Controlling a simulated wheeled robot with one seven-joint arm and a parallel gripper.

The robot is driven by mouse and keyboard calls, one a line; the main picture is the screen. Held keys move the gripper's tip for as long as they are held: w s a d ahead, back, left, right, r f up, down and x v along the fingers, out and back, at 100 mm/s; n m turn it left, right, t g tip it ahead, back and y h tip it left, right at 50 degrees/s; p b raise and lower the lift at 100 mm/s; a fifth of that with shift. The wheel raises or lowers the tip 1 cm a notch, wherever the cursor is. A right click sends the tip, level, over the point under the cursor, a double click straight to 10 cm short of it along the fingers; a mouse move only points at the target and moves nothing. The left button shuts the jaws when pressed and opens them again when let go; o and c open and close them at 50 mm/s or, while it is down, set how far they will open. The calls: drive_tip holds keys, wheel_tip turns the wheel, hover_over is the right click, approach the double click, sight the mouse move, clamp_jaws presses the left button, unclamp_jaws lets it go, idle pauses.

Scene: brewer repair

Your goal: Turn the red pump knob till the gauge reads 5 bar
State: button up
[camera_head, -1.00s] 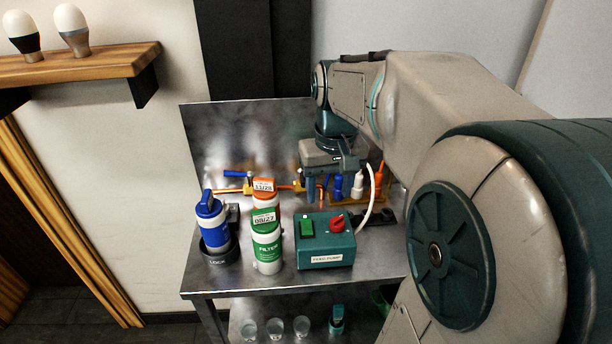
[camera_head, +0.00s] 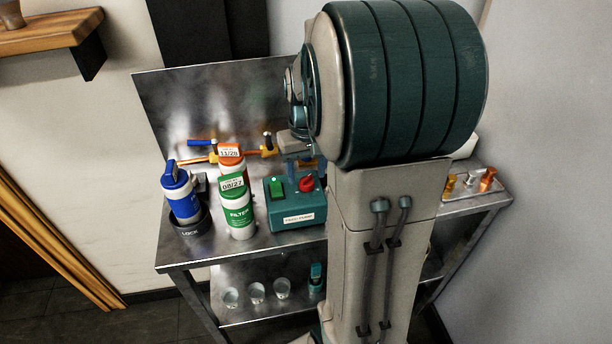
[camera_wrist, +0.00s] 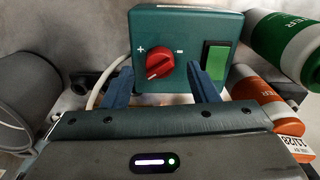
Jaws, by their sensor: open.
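The red pump knob (camera_head: 307,184) is on top of the teal pump box (camera_head: 297,220), right of a green switch (camera_head: 276,188). In the wrist view the knob (camera_wrist: 155,66) shows its pointer, between plus and minus marks, with the green switch (camera_wrist: 216,60) beside it. My gripper (camera_wrist: 168,76) is open, its two blue fingers apart on either side of the knob's lower part; I cannot tell whether they touch the box. In the head view my arm hides most of the gripper. No gauge is readable in either view.
A green filter (camera_head: 237,210) and an orange-capped one (camera_head: 231,157) stand left of the pump, with a blue canister (camera_head: 181,195) in a dark holder farther left. Copper pipework (camera_head: 200,158) runs behind. Glasses (camera_head: 257,292) stand on the lower shelf.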

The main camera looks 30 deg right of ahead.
drive_tip(key=shift+f, duration=1)
drive_tip(key=c, duration=1)
drive_tip(key=shift+o, duration=0.2)
drive_tip(key=m, duration=0.4)
drive_tip(key=shift+m, duration=0.4)
